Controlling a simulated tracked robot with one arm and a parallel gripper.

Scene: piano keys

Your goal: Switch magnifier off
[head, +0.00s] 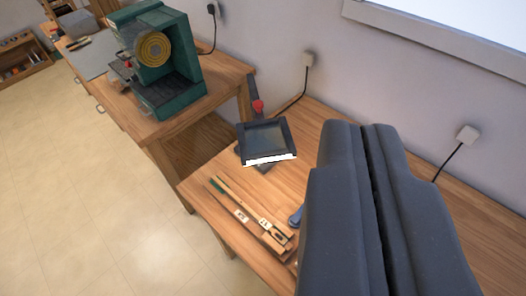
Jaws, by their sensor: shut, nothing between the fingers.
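The magnifier (265,137) is a dark square frame with a greyish pane, on the workbench left of my gripper. A bright white strip (270,159) runs along its near edge and looks lit. A red knob (258,106) stands just behind the frame on a dark part. My gripper (363,127) fills the right of the view, its two dark fingers shut together and empty. In the picture its tips lie right of the magnifier, apart from it. It hides part of the bench.
Wooden piano keys (248,217) lie on the workbench (218,200) in front of the magnifier, with a blue object (296,216) beside them. A green machine (157,60) stands on another bench at left. A black cord runs to a wall plug (308,60).

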